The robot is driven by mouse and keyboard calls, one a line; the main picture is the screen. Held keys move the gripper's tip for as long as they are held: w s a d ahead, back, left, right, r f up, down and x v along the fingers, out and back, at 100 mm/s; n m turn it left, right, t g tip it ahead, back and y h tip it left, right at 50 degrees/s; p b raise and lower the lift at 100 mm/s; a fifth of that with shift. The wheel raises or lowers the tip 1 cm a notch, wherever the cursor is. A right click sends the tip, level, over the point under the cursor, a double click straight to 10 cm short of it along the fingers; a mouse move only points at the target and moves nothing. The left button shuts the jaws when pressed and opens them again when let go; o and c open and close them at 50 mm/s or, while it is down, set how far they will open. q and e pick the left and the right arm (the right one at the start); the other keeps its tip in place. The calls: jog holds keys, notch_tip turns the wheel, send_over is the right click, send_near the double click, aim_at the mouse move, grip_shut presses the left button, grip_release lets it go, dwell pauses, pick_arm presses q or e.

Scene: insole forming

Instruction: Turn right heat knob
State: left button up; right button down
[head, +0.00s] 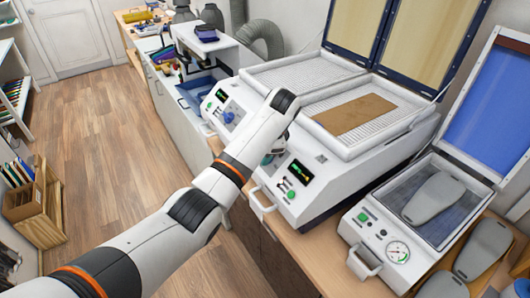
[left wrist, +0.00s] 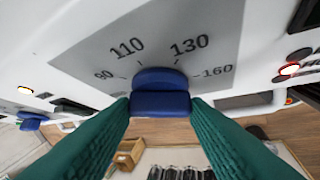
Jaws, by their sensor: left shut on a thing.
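The right heat knob (left wrist: 160,92) is blue and fills the middle of the left wrist view, on a grey dial plate (left wrist: 205,45) marked 110, 130 and 160, plus a smaller number at left. My left gripper (left wrist: 160,104) has its two green fingers on either side of the knob, shut on it. The knob's grip bar lies across the picture; I cannot make out a pointer mark. In the head view my left arm reaches the front of the heating machine (head: 330,160) and hides most of this knob. My right gripper is not in view.
A second blue knob (head: 228,117) sits on the left panel, beside a green-lit display (head: 221,95). The right display (head: 299,172) and green button (head: 291,195) are right of my wrist. A brown sheet (head: 355,114) lies on the right mesh bed. A press with grey insoles stands at right.

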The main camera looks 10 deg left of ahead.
pick_arm(q)
jog(key=shift+w+a+n+g+h, duration=0.15)
jog(key=shift+n+g+h, duration=0.35)
jog(key=shift+n+g, duration=0.45)
jog(key=shift+a+f+n+g+h+b, duration=0.1)
jog(key=shift+n+g+h+b, duration=0.5)
jog(key=shift+n+b, duration=0.15)
jog(key=o, duration=1)
jog(key=shift+c, duration=0.2)
jog(key=shift+a, duration=0.1)
jog(key=r+p, duration=0.1)
jog(key=r, duration=0.2)
jog(key=shift+w+p, duration=0.2)
jog(key=shift+p, duration=0.1)
jog(key=r, duration=0.9)
jog(key=shift+w+d, duration=0.4)
